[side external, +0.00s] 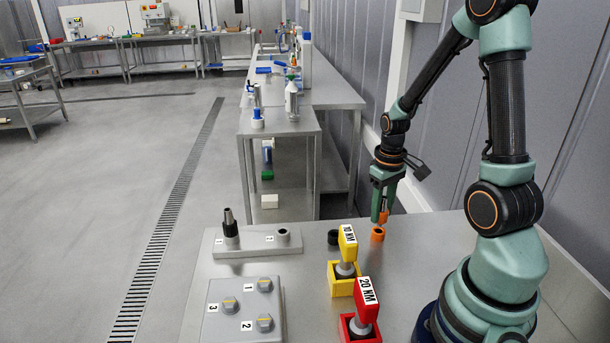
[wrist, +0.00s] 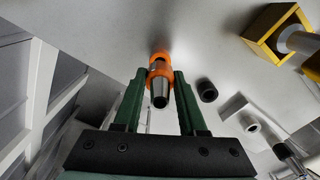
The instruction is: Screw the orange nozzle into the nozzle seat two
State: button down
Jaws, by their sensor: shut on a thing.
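My gripper (side external: 381,212) is shut on the orange nozzle (side external: 383,216), low over the table at the right of the side view. In the wrist view the nozzle (wrist: 160,88) sits between the fingertips, its grey metal end toward the camera. An orange ring-shaped holder (side external: 377,235) stands on the table directly below; I cannot tell whether the nozzle is clear of it. The grey seat plate (side external: 262,248) is to the left. Its right seat (side external: 283,236) looks empty. Its left seat holds an upright dark nozzle (side external: 231,226). The seat numbers are too small to read surely.
A black ring (side external: 333,237) stands between the plate and my gripper. A yellow 10 NM tool (side external: 347,242) and a red 20 NM tool (side external: 367,300) stand in boxes in front. A grey block with numbered bolts (side external: 240,310) lies front left.

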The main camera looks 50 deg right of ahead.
aim_at(384, 197)
jog(key=shift+r, duration=1.6)
jog(key=shift+r, duration=0.1)
jog(key=w+a+r+n, duration=0.2)
jog(key=w+a+n, duration=0.1)
jog(key=w+a, duration=0.5)
jog(key=w+a+r+n, duration=0.2)
jog(key=w+a+n, duration=0.1)
jog(key=w+a, duration=0.5)
jog(key=shift+w+a+r, duration=0.3)
jog(key=shift+f, duration=2.9)
jog(key=shift+f, duration=1.25)
